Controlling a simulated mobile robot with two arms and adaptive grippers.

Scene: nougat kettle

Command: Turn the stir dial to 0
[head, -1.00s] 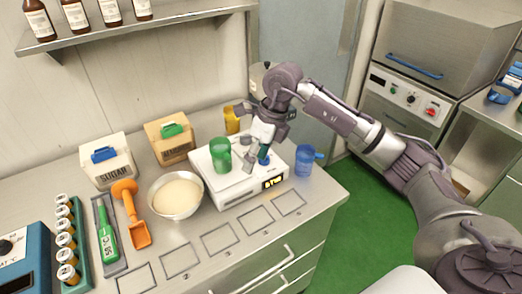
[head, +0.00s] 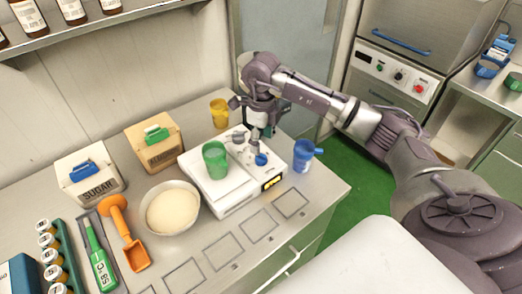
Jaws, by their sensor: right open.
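A white bench device (head: 211,189) with a lit yellow display (head: 271,183) stands on the counter. A blue knob (head: 261,160) is at its right side. No label is legible, so I cannot tell whether this knob is the stir dial or what it reads. My right gripper (head: 254,136) is open and points down over the back right of the device, just behind the knob in the picture. Its fingertips are small, and contact with the device cannot be told. My left gripper is not in view.
A green cup (head: 215,160) stands on the device. A blue mug (head: 303,157) is close on the right, and a yellow cup (head: 219,113) behind. A bowl of pale contents (head: 172,210) is to the left. A panel with knobs (head: 398,75) is on the cabinet beyond.

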